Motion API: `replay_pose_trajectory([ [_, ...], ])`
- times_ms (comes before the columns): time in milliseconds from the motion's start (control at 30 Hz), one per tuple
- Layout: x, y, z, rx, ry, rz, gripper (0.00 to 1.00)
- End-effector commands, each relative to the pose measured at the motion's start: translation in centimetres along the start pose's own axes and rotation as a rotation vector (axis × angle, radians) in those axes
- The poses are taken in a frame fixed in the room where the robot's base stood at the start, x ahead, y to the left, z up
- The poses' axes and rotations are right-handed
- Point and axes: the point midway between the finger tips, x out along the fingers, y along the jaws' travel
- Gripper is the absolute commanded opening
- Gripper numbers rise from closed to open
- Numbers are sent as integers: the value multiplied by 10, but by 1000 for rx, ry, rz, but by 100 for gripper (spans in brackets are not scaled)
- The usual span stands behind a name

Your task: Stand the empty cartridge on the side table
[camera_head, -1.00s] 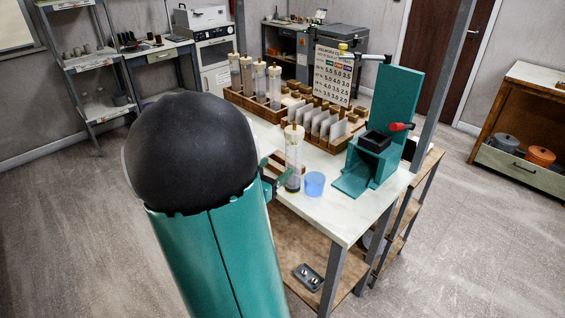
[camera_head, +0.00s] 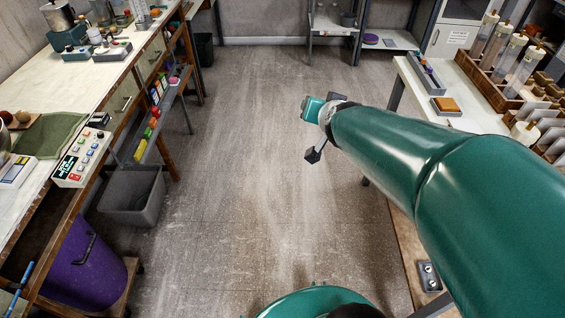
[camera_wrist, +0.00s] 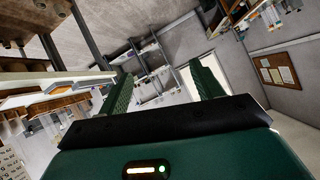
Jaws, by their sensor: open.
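My gripper (camera_head: 313,108) is over the open floor between the benches in the head view, at the far end of my teal arm. In the wrist view its two green fingers (camera_wrist: 163,90) are spread wide with nothing between them. Several clear cartridges with cream caps stand in a wooden rack (camera_head: 487,68) on the right-hand table. I cannot tell which cartridge is the empty one, or which surface is the side table.
A long bench (camera_head: 105,75) with instruments runs along the left. A grey bin (camera_head: 133,195) and a purple drum (camera_head: 85,262) stand under it. The white-topped table (camera_head: 415,97) is at the right. The floor (camera_head: 240,150) between them is clear.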

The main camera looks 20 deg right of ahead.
Motion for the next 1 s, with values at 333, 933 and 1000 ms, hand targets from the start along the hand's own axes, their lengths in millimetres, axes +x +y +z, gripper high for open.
replay_pose_trajectory([
  [333,-135,-75,104,-453,-467,-186,66],
  [933,-166,-61,123,-556,-565,-134,66],
  [1000,-166,-61,123,-555,-565,-134,64],
])
